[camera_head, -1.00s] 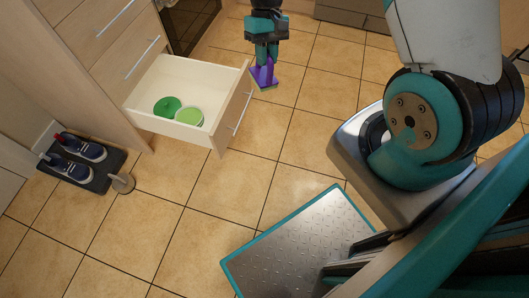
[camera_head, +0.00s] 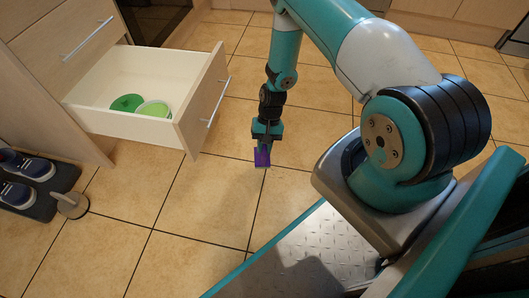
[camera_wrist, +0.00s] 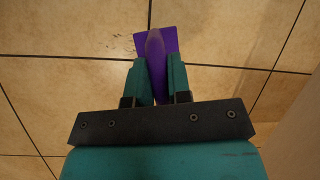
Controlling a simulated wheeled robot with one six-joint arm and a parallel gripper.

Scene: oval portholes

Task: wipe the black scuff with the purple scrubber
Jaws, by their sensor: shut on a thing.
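The purple scrubber (camera_head: 262,158) is held in my gripper (camera_head: 266,140), low over the tan floor tiles in front of the open drawer. In the wrist view my gripper (camera_wrist: 159,66) is shut on the scrubber's handle, with the flat purple head (camera_wrist: 144,43) beyond the fingertips. I cannot tell whether the head touches the floor. Small faint dark marks, perhaps the black scuff (camera_wrist: 121,44), show on the tile just left of the head in the wrist view. I cannot make out the scuff in the head view.
An open drawer (camera_head: 196,98) stands out to the left, with a green lid (camera_head: 126,102) and a green bowl (camera_head: 154,108) inside. Shoes (camera_head: 27,166) rest on a dark mat (camera_head: 40,205) at the far left, beside a grey doorstop (camera_head: 71,205). Floor right of my gripper is clear.

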